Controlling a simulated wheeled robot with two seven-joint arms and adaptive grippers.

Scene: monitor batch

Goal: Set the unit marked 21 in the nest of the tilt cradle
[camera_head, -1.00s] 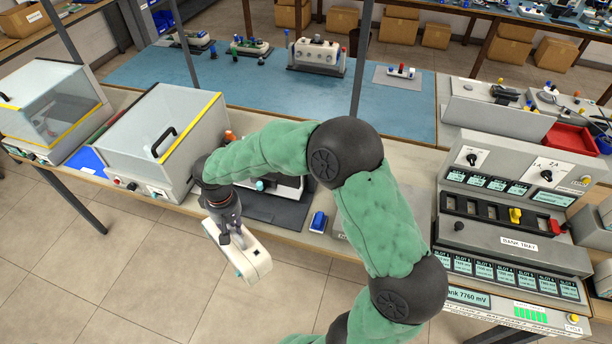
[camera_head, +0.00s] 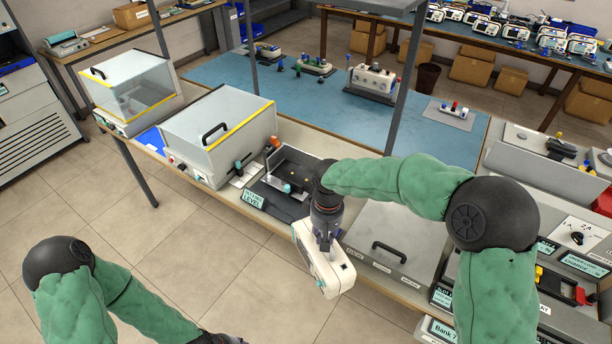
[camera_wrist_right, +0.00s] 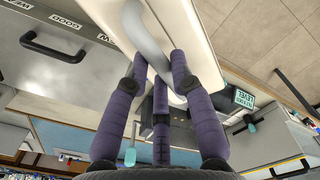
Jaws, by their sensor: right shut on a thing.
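My right gripper (camera_head: 328,232) is shut on the handle of a white unit (camera_head: 320,262) and holds it in front of the bench's front edge. In the right wrist view the fingers (camera_wrist_right: 163,88) close around the grey handle of the white unit (camera_wrist_right: 195,30). No number can be read on the unit.
A clear-lidded box (camera_head: 222,135) stands left of the cradle. A grey lidded box (camera_head: 400,235) with a black handle stands right of the unit. A post (camera_head: 398,85) rises behind my right arm. The blue mat (camera_head: 330,105) has free room.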

